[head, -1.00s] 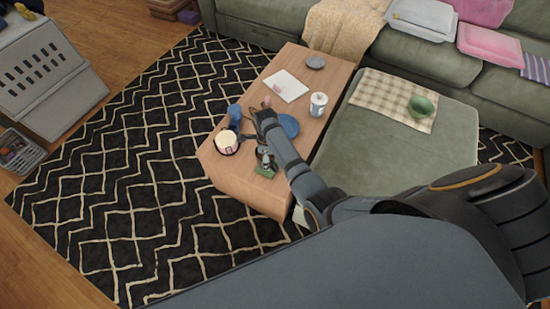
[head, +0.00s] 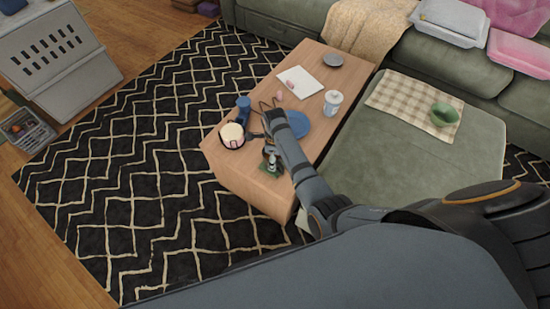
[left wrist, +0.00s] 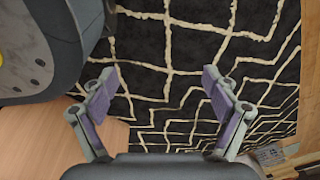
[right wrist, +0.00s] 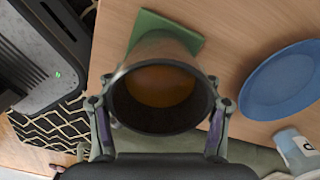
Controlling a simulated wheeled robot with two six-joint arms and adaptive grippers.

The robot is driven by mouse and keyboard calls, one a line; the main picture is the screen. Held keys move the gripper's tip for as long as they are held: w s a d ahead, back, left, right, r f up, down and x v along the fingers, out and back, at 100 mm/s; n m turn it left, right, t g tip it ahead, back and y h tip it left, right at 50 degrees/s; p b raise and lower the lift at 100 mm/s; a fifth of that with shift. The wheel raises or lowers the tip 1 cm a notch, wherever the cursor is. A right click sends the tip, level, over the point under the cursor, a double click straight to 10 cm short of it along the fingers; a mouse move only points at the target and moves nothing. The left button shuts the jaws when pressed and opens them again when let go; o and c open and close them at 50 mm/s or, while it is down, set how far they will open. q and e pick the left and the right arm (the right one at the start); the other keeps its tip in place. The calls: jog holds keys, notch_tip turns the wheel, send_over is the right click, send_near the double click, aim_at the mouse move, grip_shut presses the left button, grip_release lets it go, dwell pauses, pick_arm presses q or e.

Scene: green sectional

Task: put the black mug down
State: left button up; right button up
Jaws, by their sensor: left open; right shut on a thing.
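The black mug (right wrist: 158,117) is upright between the fingers of my right gripper (right wrist: 157,104), its open top facing the right wrist camera and its inside brownish at the bottom. My right gripper is shut on it at the near end of the wooden coffee table (head: 231,183). A green square coaster (right wrist: 166,28) is partly hidden behind the mug; I cannot tell whether the mug touches it. In the head view my right gripper (head: 269,150) is small beside the coaster. My left gripper (left wrist: 160,76) is open and empty above the patterned rug.
In the head view a blue cup (head: 243,106) and a pale round item (head: 232,132) stand left of my arm. A green ottoman (head: 398,150) adjoins the table.

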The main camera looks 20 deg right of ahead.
jog(key=shift+f, duration=0.1)
jog(key=o, duration=1.5)
jog(key=shift+o, duration=0.2)
pick_arm(q)
jog(key=s+p, duration=0.1)
jog(key=s, duration=0.2)
jog(key=s+p, duration=0.2)
jog(key=s, duration=0.1)
jog(key=shift+a+f, duration=0.1)
jog(key=shift+f, duration=0.1)
pick_arm(e)
notch_tip(320, 180, up, 12)
